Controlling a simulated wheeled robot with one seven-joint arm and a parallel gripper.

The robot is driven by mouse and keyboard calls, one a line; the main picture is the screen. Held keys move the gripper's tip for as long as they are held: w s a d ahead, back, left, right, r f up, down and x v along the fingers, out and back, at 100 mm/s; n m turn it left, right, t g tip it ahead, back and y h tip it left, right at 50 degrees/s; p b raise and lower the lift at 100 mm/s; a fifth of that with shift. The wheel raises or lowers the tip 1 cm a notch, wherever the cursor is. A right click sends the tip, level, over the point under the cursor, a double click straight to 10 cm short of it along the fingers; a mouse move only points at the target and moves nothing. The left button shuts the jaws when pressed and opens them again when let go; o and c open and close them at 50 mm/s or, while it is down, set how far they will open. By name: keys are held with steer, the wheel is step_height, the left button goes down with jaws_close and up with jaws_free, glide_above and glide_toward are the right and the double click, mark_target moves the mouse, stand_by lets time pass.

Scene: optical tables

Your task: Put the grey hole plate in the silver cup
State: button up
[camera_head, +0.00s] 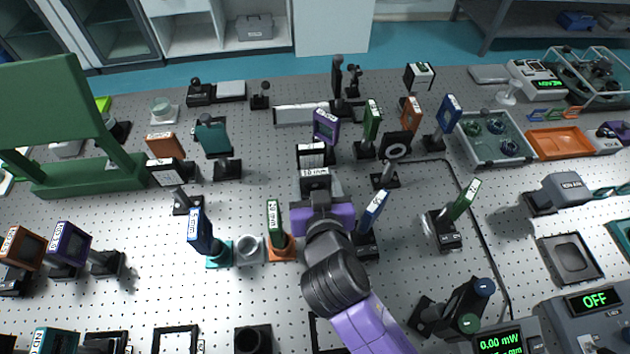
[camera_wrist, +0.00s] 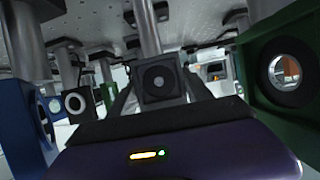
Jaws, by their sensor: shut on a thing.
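The grey hole plate (camera_wrist: 148,96) is a dark square plate with a round hole, seen between my fingers in the wrist view. In the head view, a grey piece with a white "10 mm" label (camera_head: 316,173) shows at my fingertips and appears to be this plate. My gripper (camera_head: 319,190) is shut on it; the fingers also show in the wrist view (camera_wrist: 161,90). A post shows behind the plate; I cannot tell whether they are joined. The silver cup (camera_head: 249,248) stands on the perforated table, left of and nearer than my gripper, and looks empty.
A blue-framed mount (camera_head: 200,232) stands left of the cup, and a green mount on an orange base (camera_head: 277,235) close on its right. Another blue mount (camera_head: 373,211) stands right of my gripper. A purple mount (camera_head: 326,127) is behind it. Bare table lies left of my gripper.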

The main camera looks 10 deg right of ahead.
steer(key=o, duration=1.7)
steer(key=shift+f, duration=0.1)
